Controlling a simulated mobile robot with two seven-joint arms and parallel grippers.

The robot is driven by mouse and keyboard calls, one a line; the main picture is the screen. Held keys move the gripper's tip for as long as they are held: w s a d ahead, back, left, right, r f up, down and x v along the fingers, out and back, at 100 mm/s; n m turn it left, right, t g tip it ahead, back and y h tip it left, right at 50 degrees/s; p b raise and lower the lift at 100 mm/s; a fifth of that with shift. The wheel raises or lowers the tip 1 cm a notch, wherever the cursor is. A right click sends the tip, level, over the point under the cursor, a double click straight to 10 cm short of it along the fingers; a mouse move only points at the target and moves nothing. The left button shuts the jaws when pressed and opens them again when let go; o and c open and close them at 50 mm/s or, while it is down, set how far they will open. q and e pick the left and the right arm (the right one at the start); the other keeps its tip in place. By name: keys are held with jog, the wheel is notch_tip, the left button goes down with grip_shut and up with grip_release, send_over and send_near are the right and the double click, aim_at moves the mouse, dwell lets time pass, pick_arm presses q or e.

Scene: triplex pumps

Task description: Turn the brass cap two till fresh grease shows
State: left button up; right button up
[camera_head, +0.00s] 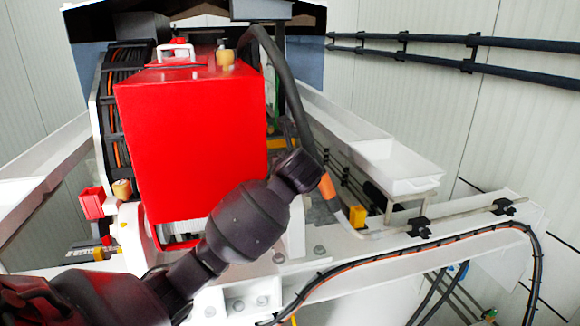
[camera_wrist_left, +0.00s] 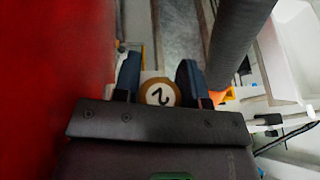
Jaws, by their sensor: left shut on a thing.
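The brass cap two (camera_wrist_left: 160,93) shows in the left wrist view, with a black "2" on its pale round face and a brass rim. My left gripper (camera_wrist_left: 158,76) is shut on it, one dark finger on each side. In the head view my left arm reaches in from the lower left to the right side of the red housing (camera_head: 190,140); the fingers and cap two are hidden there. No grease can be made out. My right gripper is in neither view.
A thick black hose (camera_head: 285,85) runs down close to my left wrist and ends in an orange part (camera_head: 327,186). Other brass caps sit on top of the housing (camera_head: 225,55) and at its lower left (camera_head: 122,189). A white tray (camera_head: 405,175) lies right.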

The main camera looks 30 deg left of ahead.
pick_arm(q)
jog(key=o, duration=0.9)
jog(key=v, duration=1)
jog(key=shift+s+d+r+b, duration=0.2)
jog(key=shift+s+d+b, duration=0.1)
jog(key=shift+b, duration=0.1)
